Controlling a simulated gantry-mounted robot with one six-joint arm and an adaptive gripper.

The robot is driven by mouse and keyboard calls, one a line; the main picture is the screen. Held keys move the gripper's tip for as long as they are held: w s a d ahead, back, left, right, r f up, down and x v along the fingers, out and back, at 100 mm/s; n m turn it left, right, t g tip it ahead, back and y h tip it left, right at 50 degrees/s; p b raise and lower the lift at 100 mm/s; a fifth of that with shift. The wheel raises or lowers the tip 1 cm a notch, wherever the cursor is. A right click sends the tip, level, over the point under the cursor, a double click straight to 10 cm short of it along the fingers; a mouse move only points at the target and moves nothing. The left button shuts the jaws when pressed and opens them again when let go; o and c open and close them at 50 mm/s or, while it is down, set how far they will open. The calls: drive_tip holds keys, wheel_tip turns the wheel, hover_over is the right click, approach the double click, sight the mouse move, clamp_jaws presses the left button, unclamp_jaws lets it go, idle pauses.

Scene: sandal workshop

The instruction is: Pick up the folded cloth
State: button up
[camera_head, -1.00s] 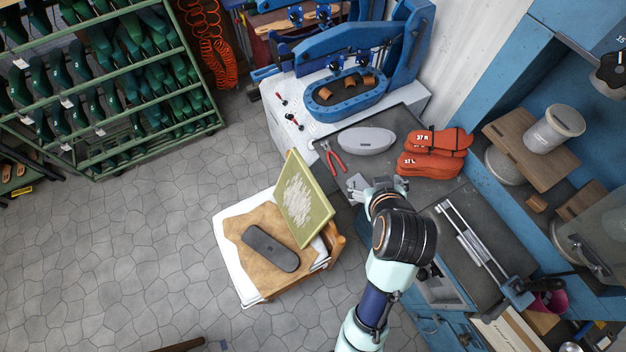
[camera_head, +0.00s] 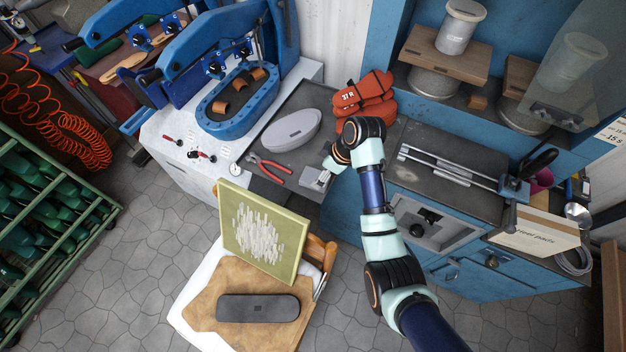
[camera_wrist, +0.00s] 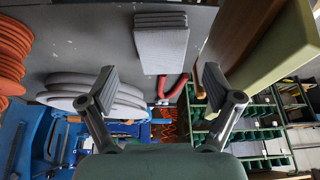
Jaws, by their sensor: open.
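The folded cloth (camera_wrist: 161,48) is a light grey layered stack on the dark worktop, between and beyond my two fingers in the wrist view. In the head view the cloth (camera_head: 310,176) shows as a small grey patch near the worktop's front edge, partly hidden by my gripper. My gripper (camera_wrist: 160,88) is open and empty, its fingers spread wider than the cloth. In the head view my gripper (camera_head: 329,168) is close beside the cloth; its fingertips are hard to make out.
Orange-red sandals (camera_head: 365,101) are stacked behind my gripper. A framed yellow-green panel (camera_head: 264,231) stands at the front, beside a dark sole-shaped object (camera_head: 258,308). A blue press (camera_head: 238,105) stands further left.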

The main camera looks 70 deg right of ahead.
sight(316, 177)
drive_tip(key=b+x, duration=0.1)
drive_tip(key=x, duration=0.3)
drive_tip(key=shift+w+a+f, duration=0.15)
drive_tip(key=shift+f, duration=0.2)
drive_tip(key=c, duration=1)
drive_tip(key=shift+r, duration=0.1)
wheel_tip(316, 177, up, 20)
drive_tip(key=p, duration=0.6)
